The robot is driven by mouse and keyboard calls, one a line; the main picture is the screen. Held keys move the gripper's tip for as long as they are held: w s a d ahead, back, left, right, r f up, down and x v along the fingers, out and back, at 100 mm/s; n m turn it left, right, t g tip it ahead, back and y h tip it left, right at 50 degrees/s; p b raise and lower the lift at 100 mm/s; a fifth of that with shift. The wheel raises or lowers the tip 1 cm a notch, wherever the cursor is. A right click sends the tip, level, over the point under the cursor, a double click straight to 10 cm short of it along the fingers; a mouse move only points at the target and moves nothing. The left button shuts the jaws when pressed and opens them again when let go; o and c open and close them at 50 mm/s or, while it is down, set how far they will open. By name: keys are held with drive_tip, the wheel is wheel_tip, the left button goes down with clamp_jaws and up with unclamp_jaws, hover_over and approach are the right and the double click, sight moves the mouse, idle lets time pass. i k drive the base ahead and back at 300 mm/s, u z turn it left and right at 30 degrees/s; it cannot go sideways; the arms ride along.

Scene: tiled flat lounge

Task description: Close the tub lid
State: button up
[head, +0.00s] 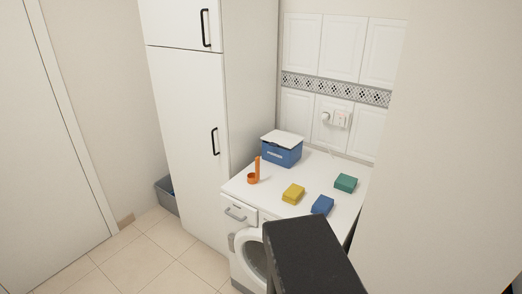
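A blue tub (281,156) with a pale label stands at the back left of the white washing machine top (240,186), near the tall cabinet. Its white lid (283,138) lies over the tub's top. From this distance I cannot tell whether the lid is fully seated. My gripper is not in view. A dark part, probably of my own arm, fills the bottom centre, well in front of the tub and apart from it.
An orange scoop (252,178) stands in front of the tub. Yellow (293,194), blue (322,205) and green (346,183) blocks lie to the right. A tall white cabinet (185,120) is at left, a grey bin (167,196) beside it. A pale wall blocks the right. Tiled floor is clear at lower left.

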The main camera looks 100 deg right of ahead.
sight(276, 137)
drive_tip(key=z, duration=2.75)
drive_tip(key=k, duration=0.8)
drive_tip(key=u, duration=0.15)
drive_tip(key=i, duration=0.8)
drive_tip(key=z, duration=0.05)
